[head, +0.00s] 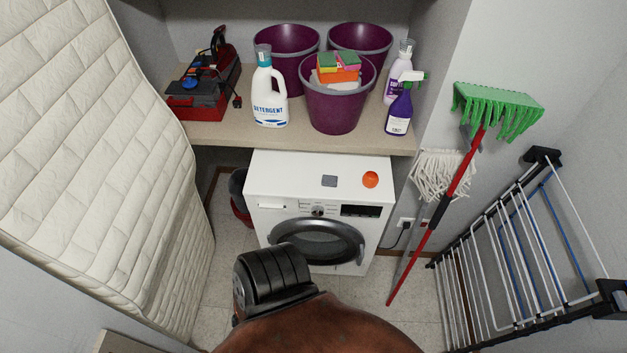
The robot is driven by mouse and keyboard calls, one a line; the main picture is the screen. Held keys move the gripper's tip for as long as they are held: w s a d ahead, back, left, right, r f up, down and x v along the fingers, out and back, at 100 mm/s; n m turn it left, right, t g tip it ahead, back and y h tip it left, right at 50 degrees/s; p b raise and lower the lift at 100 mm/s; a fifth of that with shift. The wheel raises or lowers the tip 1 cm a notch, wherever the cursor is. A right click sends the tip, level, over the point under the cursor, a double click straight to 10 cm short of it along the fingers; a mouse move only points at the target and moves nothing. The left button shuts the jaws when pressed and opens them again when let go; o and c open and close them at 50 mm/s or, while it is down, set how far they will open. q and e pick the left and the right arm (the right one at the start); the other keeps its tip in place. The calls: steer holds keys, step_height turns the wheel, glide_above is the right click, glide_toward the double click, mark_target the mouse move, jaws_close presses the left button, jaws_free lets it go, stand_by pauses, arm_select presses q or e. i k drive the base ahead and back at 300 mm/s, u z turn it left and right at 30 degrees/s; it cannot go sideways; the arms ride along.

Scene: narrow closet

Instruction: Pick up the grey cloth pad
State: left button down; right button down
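A small grey pad (329,181) lies flat on the white top of the washing machine (280,176), near its front edge and right of its middle. It looks like a thin rounded square. An orange ball-like thing (370,179) sits a little to its right, apart from it. Nothing covers the pad. Neither of my grippers is in view.
A shelf (240,134) above and behind the machine holds purple buckets (333,108), a detergent bottle (269,94), spray bottle (400,108) and red toolbox (205,92). A mattress (85,130) stands left; mops (462,175) and a drying rack (520,260) stand right.

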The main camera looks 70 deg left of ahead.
mark_target(331, 182)
steer(key=u, duration=2.15)
